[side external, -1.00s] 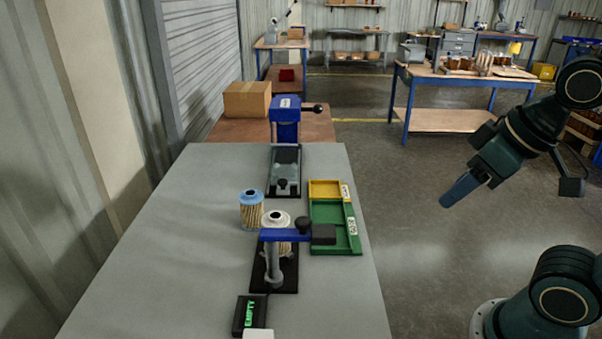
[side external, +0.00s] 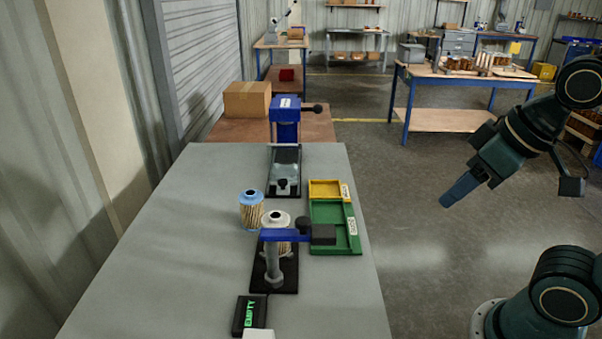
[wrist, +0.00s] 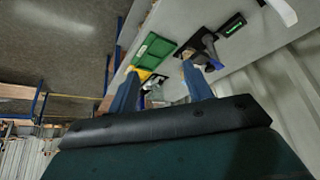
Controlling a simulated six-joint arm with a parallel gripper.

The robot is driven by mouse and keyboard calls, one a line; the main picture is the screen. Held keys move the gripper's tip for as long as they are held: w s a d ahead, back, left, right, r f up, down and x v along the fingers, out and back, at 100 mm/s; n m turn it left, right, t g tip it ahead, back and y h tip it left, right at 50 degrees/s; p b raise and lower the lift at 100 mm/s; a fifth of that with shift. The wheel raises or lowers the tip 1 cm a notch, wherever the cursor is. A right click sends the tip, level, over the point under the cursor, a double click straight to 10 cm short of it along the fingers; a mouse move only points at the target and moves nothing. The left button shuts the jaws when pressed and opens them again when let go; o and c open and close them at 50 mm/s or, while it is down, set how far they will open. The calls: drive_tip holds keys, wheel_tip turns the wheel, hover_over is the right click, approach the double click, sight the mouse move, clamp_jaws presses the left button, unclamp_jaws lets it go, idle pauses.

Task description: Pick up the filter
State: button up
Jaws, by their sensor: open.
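A pleated filter with a pale blue cap (side external: 251,212) stands upright on the grey table, left of centre in the side external view. A second filter with a white cap (side external: 276,219) stands close to its right, partly hidden behind the blue arm of a clamp fixture (side external: 274,280) with a black base. My gripper (side external: 447,203) hangs in the air right of the table, well away from both filters. In the wrist view, its two blue fingers (wrist: 160,88) are spread apart with nothing held between them. The filters are hard to make out there.
A green tray (side external: 315,248) with a yellow section (side external: 324,182) lies right of the filters. A black plate fixture (side external: 270,192) is behind them. A sign reading EMPTY (side external: 249,313) is at the front. The table's left side (side external: 180,240) is clear.

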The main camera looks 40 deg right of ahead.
drive_tip(key=o, duration=0.7)
drive_tip(key=shift+o, duration=0.2)
